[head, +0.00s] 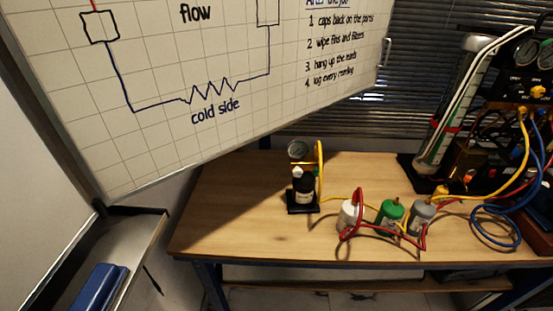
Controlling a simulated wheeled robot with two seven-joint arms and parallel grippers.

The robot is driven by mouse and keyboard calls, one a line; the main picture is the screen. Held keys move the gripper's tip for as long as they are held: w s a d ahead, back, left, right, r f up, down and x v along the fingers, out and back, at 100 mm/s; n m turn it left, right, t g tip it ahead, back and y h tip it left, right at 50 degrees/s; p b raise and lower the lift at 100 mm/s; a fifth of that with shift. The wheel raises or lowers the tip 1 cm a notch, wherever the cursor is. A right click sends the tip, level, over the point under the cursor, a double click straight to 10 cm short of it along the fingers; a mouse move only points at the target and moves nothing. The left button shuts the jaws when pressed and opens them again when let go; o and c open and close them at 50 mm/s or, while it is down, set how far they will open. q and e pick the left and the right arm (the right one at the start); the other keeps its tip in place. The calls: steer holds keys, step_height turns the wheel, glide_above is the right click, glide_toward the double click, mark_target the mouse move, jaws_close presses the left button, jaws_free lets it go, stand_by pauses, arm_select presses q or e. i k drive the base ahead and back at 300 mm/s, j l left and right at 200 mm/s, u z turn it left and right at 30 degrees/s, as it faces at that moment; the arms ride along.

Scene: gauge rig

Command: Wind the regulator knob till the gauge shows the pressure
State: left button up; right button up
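A small round gauge (298,151) stands at the back of the wooden table, its dial too small to read. Just below and in front of it is a black body with a pale rounded top (298,172), on a dark base; I cannot tell whether this top is the regulator knob. At the upper right, a black panel carries more round gauges (525,53) and a yellow knob (537,91). These dials are also too small to read. Neither of my grippers is in the head view.
White (349,216), green (389,217) and grey (422,217) canisters stand on the table (235,215) among red and yellow hoses. A blue hose (496,239) coils at right. A whiteboard (230,70) hangs over the left. The table's left part is clear.

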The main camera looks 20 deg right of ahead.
mark_target(297, 172)
steer(key=k+l+z, duration=0.65)
steer(key=k+l, duration=0.15)
